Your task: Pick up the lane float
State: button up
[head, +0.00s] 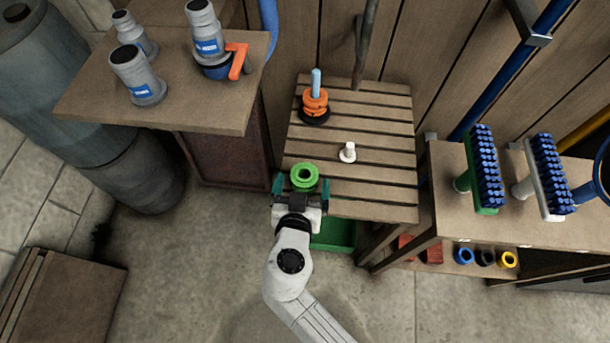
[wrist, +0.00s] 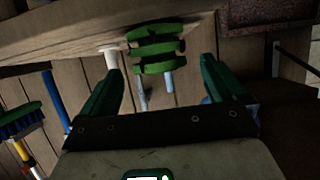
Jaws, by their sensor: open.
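A green ringed lane float (head: 304,177) sits at the front left edge of the slatted bench (head: 375,205). It also shows in the wrist view as a green ribbed piece (wrist: 155,48) ahead of the jaws. My gripper (head: 302,188) is open, with one teal finger to the left of the green float and one to the right. In the wrist view, my gripper (wrist: 160,68) has an empty gap, and the float lies just beyond the fingertips. I cannot tell whether a finger touches it. Orange float rings (head: 315,101) sit around a light blue post on a black base farther back.
A short white peg (head: 348,152) stands on the bench right of the green float. A side table (head: 190,95) with grey fittings is at left. A shelf (head: 540,225) with blue-bristled brushes is at right. A green bin (head: 335,235) is below the bench.

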aim_at(303, 182)
jog(key=shift+x, duration=2)
jog(key=shift+f, duration=0.1)
jog(key=shift+c, duration=0.2)
jog(key=shift+s, duration=0.1)
jog(key=c, duration=1)
